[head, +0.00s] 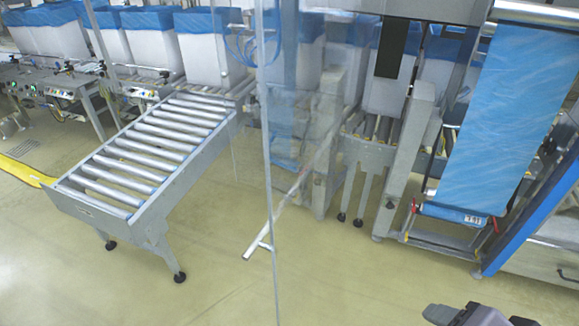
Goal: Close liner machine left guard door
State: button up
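The left guard door (300,100) is a clear panel with a thin grey vertical edge, near the middle of the head view. It stands swung out from the liner machine (420,115), its free edge towards me. A long slanted metal bar (290,198) shows at the panel, with its near end low by the door's edge. My gripper (478,316) shows only in part at the bottom right edge. It is well apart from the door and the bar. Its fingers are mostly cut off, so I cannot tell whether it is open.
A roller conveyor (150,155) stands left of the door. Several white boxes with blue liners (205,50) line the back. A blue film roll (480,110) hangs at the right, by a blue-edged frame (545,215). The floor (350,275) between door and gripper is clear.

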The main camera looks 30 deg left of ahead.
aim_at(314, 227)
jog(key=j+z, duration=0.1)
jog(key=j, duration=0.95)
jog(key=k+j+z, duration=0.1)
jog(key=j, duration=0.9)
jog(key=i+j, duration=0.3)
jog(key=k+l+u, duration=0.1)
jog(key=l+u, duration=0.2)
jog(key=u, duration=0.2)
jog(key=k+l+u, duration=0.1)
jog(key=l+u, duration=0.15)
jog(key=u, duration=0.25)
